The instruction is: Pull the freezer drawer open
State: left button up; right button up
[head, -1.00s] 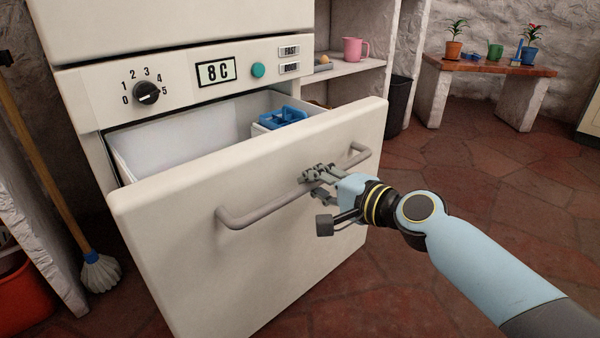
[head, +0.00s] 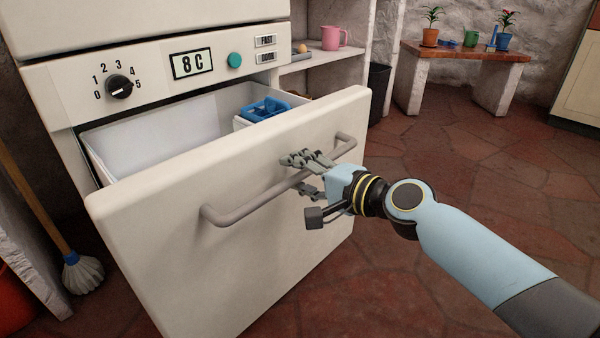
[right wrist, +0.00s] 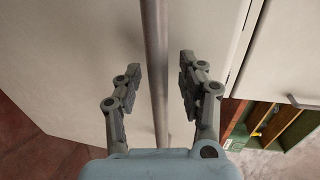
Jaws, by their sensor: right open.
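The freezer drawer (head: 150,225) stands pulled well out of the white cabinet, with its pale interior (head: 160,135) exposed. A grey bar handle (head: 250,206) runs across its front; it also shows in the right wrist view (right wrist: 155,50). My right gripper (head: 297,175) is at the right half of the handle. In the right wrist view, its fingers (right wrist: 160,78) are spread on both sides of the bar, with gaps between them and it. A blue object (head: 265,108) sits inside the drawer at the back right. My left gripper is not in view.
Above the drawer is a control panel with a dial (head: 120,87) and a display (head: 192,64). A mop (head: 80,270) stands at the left. A shelf with a pink mug (head: 333,38) is behind. The tiled floor at right is clear up to a bench (head: 455,50).

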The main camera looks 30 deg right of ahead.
jog(key=v, duration=1.2)
dwell(0.4)
